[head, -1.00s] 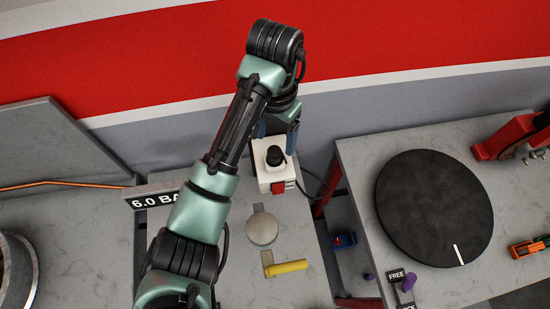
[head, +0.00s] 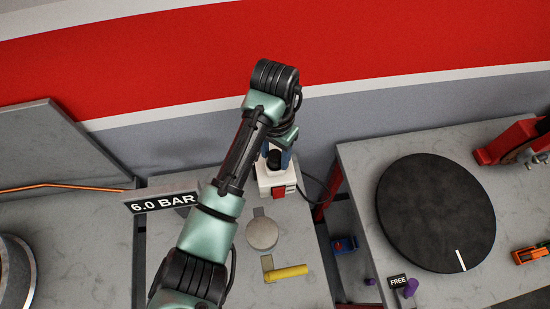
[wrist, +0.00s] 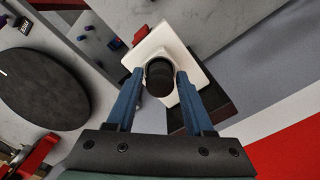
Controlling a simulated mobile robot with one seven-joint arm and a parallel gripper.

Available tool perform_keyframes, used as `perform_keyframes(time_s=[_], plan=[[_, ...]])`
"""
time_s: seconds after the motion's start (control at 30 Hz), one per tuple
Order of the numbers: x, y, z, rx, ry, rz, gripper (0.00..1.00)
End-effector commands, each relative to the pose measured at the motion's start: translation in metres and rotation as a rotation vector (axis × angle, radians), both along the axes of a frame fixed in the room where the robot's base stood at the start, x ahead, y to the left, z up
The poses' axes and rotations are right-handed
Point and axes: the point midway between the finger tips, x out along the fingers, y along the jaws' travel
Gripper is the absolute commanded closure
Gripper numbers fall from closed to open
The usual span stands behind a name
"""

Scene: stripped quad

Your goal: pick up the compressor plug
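The compressor plug appears to be the black round plug (head: 275,157) standing on a white box (head: 271,185) with a red switch. In the wrist view the plug (wrist: 160,79) is dark and sits near the centre, over the white box (wrist: 184,56). My gripper (wrist: 160,74) has its two blue fingers apart, one on each side of the plug, with narrow gaps seen between. In the head view my gripper (head: 277,160) is at the plug and partly hides it.
A yellow-handled valve (head: 288,272) and a round metal disc (head: 262,234) are on the same bench. A "6.0 BAR" sign (head: 163,202) stands to the left. A black turntable (head: 436,212) is on the right bench. A cable (head: 314,186) runs from the white box.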

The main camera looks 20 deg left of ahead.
Motion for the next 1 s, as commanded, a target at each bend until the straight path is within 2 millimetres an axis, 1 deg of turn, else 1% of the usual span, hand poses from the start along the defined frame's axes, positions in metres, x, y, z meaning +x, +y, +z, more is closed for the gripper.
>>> perform_keyframes(time_s=[0.03, 0.17, 0.2, 0.27, 0.57, 0.67, 0.77, 1.0], plan=[[0.000, 0.000, 0.000, 0.000, 0.000, 0.000, 0.59], [0.000, 0.000, 0.000, 0.000, 0.000, 0.000, 0.82], [0.000, 0.000, 0.000, 0.000, 0.000, 0.000, 0.89], [0.000, 0.000, 0.000, 0.000, 0.000, 0.000, 1.00], [0.000, 0.000, 0.001, 0.000, -0.001, 0.000, 1.00], [0.001, 0.000, 0.004, 0.001, -0.002, 0.000, 1.00], [0.001, 0.000, 0.016, 0.001, -0.004, -0.001, 1.00], [0.000, 0.002, 0.072, 0.003, -0.002, 0.001, 1.00]])
